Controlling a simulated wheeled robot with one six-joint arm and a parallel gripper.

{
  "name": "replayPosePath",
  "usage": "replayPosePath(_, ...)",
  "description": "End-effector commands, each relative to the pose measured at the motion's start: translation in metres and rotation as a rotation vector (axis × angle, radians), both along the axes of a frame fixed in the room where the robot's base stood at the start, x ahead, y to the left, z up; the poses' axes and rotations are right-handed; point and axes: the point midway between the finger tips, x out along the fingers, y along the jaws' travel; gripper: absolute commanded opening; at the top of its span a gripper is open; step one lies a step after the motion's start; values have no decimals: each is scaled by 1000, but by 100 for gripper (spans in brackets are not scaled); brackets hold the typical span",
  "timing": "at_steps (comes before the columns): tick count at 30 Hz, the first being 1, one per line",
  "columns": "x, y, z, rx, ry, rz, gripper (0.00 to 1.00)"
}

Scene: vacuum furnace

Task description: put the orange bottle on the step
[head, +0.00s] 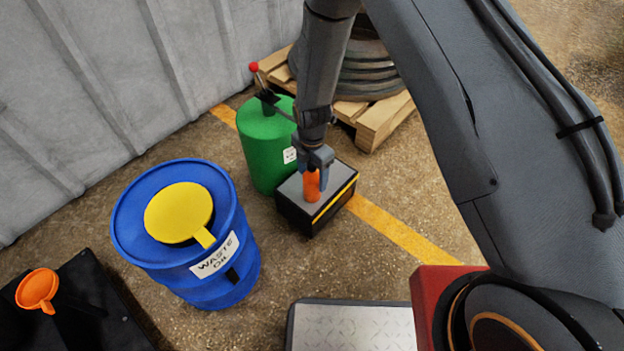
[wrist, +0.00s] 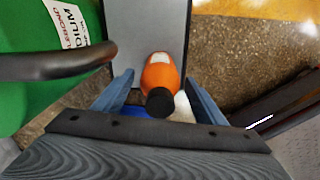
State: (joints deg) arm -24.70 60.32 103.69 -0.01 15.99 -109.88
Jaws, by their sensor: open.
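The orange bottle (head: 312,186) stands on the grey top of the step (head: 289,187), a low black box with a yellow stripe along its edge. In the wrist view the bottle (wrist: 160,73) shows its black cap towards me, with the grey step top (wrist: 150,32) around and beyond it. My gripper (head: 316,166) is over the bottle. Its two blue-grey fingers (wrist: 159,78) are open, one on each side of the bottle, with visible gaps between. The bottle's upper part is hidden by the gripper in the head view.
A green container (head: 262,150) with a red-knobbed lever stands close behind the step. A blue waste oil drum (head: 185,262) with a yellow funnel (head: 178,212) is to the left. A wooden pallet (head: 378,122) lies behind. Floor right of the step is clear.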

Motion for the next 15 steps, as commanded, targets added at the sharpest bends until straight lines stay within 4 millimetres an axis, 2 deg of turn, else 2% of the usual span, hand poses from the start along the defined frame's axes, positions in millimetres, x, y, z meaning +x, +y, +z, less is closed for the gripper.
replayPosePath(1, 0, 0, 15, 1, -3, 0, 65)
replayPosePath(6, 0, 0, 50, 1, -3, 0, 65)
replayPosePath(10, 0, 0, 70, 1, -2, 0, 65)
replayPosePath(15, 0, 0, 84, 0, 0, -1, 65)
